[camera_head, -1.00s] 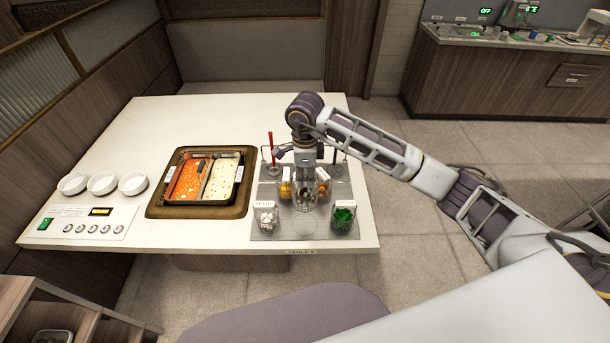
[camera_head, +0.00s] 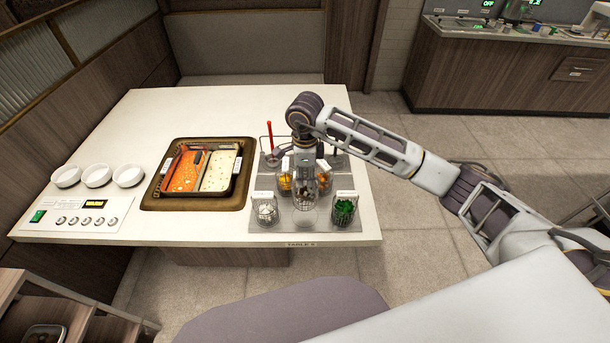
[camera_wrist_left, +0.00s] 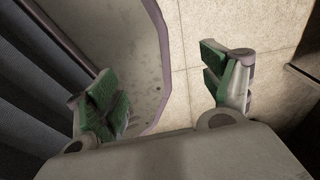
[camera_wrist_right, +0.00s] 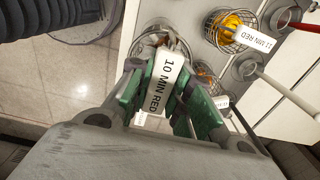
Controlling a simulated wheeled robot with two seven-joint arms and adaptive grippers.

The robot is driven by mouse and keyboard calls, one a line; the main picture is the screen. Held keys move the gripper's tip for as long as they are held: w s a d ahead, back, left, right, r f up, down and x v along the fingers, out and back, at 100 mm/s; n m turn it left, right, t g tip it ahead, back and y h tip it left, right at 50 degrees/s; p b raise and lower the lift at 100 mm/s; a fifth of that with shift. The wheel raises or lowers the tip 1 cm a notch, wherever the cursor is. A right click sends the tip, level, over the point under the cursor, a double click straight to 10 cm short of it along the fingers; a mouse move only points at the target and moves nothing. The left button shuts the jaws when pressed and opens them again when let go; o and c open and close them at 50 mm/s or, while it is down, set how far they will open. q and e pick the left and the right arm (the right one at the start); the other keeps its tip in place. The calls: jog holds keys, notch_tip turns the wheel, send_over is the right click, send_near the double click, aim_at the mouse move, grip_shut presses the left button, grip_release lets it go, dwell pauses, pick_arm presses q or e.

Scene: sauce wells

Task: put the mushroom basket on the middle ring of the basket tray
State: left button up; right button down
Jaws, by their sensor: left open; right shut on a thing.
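The mushroom basket (camera_head: 304,197), a wire basket with brownish contents, is in my right gripper (camera_head: 307,176). The head view shows it over the front middle of the grey basket tray (camera_head: 286,226), between two other baskets. I cannot tell whether its bottom touches the tray or which ring it is over. In the right wrist view, my right gripper (camera_wrist_right: 172,100) is shut at a white tag (camera_wrist_right: 160,86) reading "10 MIN RED", and the basket is mostly hidden. My left gripper (camera_wrist_left: 170,88) is open and empty in its wrist view, and does not show in the head view.
A basket with white pieces (camera_head: 265,211) stands left and one with green leaves (camera_head: 344,212) right. Orange-filled baskets (camera_head: 285,184) stand behind. A red-handled tool (camera_head: 269,136) rises at the back. A two-part broth pot (camera_head: 160,198) and white bowls (camera_head: 97,175) lie further left.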

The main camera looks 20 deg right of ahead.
aim_at(305, 186)
jog(key=shift+f+b, duration=0.65)
jog(key=shift+f, duration=0.3)
jog(key=shift+f+b, duration=0.7)
jog(key=shift+f, duration=0.25)
jog(key=shift+f+b, duration=0.85)
jog(key=shift+f, duration=0.5)
jog(key=shift+f+b, duration=0.9)
jog(key=shift+b, duration=0.05)
pick_arm(q)
jog(key=w+a+f, duration=0.2)
jog(key=a+f, duration=0.3)
jog(key=f, duration=0.1)
jog(key=shift+w+a+f+y, duration=0.3)
jog(key=shift+w+a, duration=0.1)
pick_arm(e)
jog(key=shift+f, duration=0.2)
pick_arm(q)
jog(key=shift+s+f, duration=0.1)
jog(key=shift+s, duration=0.45)
pick_arm(e)
jog(key=shift+f, duration=0.1)
pick_arm(q)
jog(key=shift+d+f+b, duration=0.2)
jog(key=shift+f+b, duration=0.2)
jog(key=shift+b, duration=0.25)
pick_arm(e)
jog(key=shift+f, duration=0.35)
